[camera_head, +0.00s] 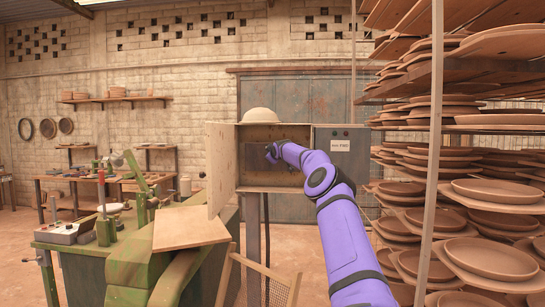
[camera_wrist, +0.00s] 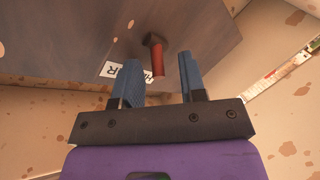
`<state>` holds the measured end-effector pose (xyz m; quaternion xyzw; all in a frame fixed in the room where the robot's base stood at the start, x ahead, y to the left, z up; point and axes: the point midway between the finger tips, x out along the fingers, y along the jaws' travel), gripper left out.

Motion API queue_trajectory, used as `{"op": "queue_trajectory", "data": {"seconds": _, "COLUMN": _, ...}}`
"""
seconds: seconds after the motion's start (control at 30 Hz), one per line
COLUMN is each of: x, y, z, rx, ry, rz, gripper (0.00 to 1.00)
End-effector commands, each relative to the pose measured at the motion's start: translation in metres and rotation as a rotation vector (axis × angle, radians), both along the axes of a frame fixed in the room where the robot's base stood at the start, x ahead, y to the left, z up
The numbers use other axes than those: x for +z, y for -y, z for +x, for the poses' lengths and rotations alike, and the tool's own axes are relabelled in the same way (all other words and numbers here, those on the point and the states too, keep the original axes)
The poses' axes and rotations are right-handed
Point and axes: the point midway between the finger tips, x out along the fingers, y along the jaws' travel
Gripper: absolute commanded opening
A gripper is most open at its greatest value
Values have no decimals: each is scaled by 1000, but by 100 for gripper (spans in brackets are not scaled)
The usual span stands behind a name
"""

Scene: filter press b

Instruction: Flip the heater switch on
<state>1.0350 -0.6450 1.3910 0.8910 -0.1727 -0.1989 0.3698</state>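The heater switch is a red lever (camera_wrist: 156,60) on a dark base, fixed to a grey panel (camera_wrist: 205,30) in the wrist view. A white label (camera_wrist: 113,69) beside it is partly covered by my left finger; only the letter R is readable. My gripper (camera_wrist: 159,72) is open, its two blue fingers apart, with the lever appearing between and just beyond their tips. I cannot tell whether either finger touches it. In the head view my gripper (camera_head: 272,152) is inside an open beige cabinet (camera_head: 247,133), and the lever is hidden there.
The cabinet door (camera_head: 221,168) stands open on the left. A grey box (camera_head: 340,152) with a label adjoins the cabinet on the right. Racks of clay plates (camera_head: 490,205) fill the right side. A green press and bench (camera_head: 140,250) stand at the left.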

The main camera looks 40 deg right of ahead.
Motion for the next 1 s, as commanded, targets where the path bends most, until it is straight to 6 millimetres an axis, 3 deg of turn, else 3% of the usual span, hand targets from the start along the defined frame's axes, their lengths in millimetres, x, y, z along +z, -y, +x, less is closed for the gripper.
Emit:
{"op": "queue_trajectory", "data": {"seconds": 0.27, "x": 7, "y": -7, "z": -10, "rx": 2, "ry": 0, "rz": -7, "gripper": 38}}
{"op": "queue_trajectory", "data": {"seconds": 1.0, "x": 22, "y": -44, "z": -80, "rx": 1, "ry": -1, "rz": -1, "gripper": 38}}
